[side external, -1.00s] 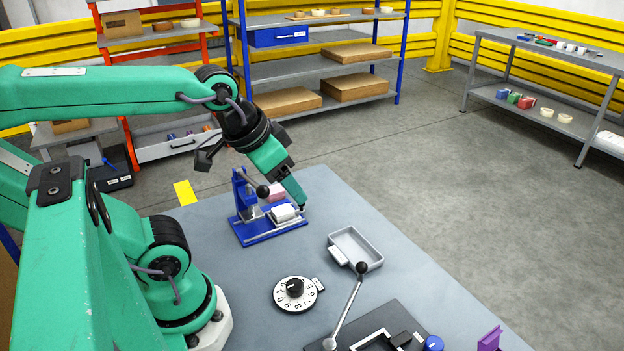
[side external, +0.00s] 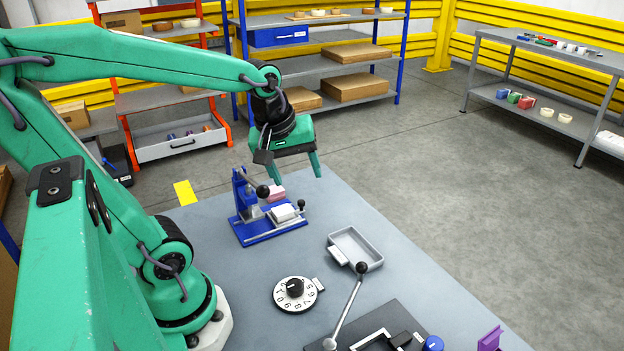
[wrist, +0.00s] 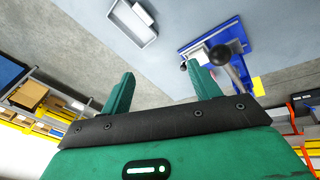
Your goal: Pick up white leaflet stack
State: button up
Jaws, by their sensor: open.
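The white leaflet stack (side external: 283,212) sits at the right part of a blue fixture (side external: 265,232) on the grey table. A pink stack (side external: 275,193) lies just behind it. The fixture has a lever with a dark ball knob (side external: 262,191); it also shows at the top right of the wrist view (wrist: 228,35). My gripper (side external: 295,178) is open and empty, above and behind the fixture, apart from the white stack. In the wrist view my two fingers (wrist: 161,75) are spread wide with nothing between them. The white stack is not clear there.
A grey tray (side external: 366,239) stands right of the fixture. A numbered dial (side external: 296,294) lies in front. A long lever with a ball knob (side external: 350,305) rises from a dark device (side external: 385,335) at the front edge. The table between fixture and tray is clear.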

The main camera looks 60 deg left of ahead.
jog(key=w+a+f+n+g, duration=0.25)
jog(key=a+f+n, duration=0.35)
jog(key=n, duration=0.6)
jog(key=n+g, duration=0.1)
jog(key=n, duration=1.1)
send_near(283, 210)
jog(key=shift+a+h, duration=0.25)
jog(key=shift+h, duration=0.05)
jog(key=shift+f, duration=4)
jog(key=c, duration=1.1)
